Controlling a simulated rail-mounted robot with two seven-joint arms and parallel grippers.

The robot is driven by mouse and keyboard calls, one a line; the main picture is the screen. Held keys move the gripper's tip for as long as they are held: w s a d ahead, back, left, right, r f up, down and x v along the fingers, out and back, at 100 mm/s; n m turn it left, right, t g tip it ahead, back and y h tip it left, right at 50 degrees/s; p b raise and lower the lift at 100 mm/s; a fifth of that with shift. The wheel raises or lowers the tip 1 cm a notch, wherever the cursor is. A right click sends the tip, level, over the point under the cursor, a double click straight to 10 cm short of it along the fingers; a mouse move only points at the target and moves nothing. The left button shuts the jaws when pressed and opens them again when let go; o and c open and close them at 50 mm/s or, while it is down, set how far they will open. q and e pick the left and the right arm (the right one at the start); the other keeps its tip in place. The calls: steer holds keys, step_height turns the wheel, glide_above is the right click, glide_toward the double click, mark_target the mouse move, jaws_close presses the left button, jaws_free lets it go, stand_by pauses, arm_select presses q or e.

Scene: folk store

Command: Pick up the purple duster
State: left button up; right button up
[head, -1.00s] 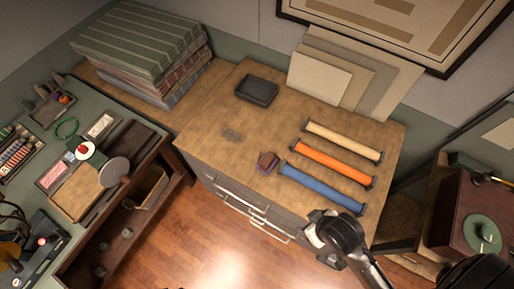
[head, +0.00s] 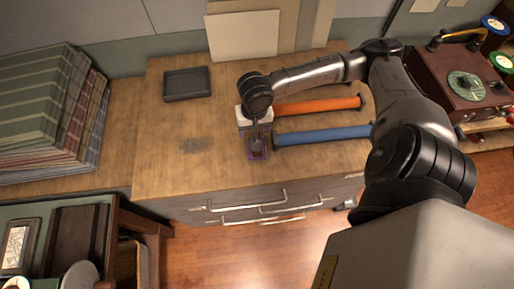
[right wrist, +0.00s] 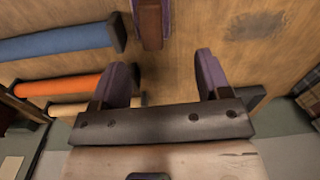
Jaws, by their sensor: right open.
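The purple duster (head: 258,154) is a small purple and brown block lying on the wooden cabinet top, near its front edge. It also shows at the top edge of the right wrist view (right wrist: 150,24), partly cut off. My right gripper (right wrist: 162,66) is open, its two purple-faced fingers apart with bare wood between them. The duster lies just beyond the fingertips, closer to the left finger in that view. In the head view the right gripper (head: 257,134) reaches down over the duster and hides part of it. My left gripper is not in view.
Blue (head: 325,135) and orange (head: 318,106) rolls lie right of the duster. A dark tray (head: 187,84) sits at the back left and a grey smudge (head: 195,145) marks the wood. Drawer handles (head: 248,199) stick out in front. The wood left of the duster is clear.

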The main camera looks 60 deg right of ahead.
steer(key=d+m, duration=0.1)
steer(key=b, duration=0.2)
glide_toward(262, 155)
steer(key=shift+m, duration=0.3)
steer(key=w+d+f, duration=0.1)
steer(key=w, duration=0.1)
steer(key=w+d+f, duration=0.1)
steer(key=f, duration=0.1)
steer(key=shift+w, duration=0.35)
steer(key=shift+s+d+f, duration=0.1)
steer(key=shift+f, duration=1.2)
steer(key=shift+d+f, duration=0.1)
steer(key=shift+f, duration=1.25)
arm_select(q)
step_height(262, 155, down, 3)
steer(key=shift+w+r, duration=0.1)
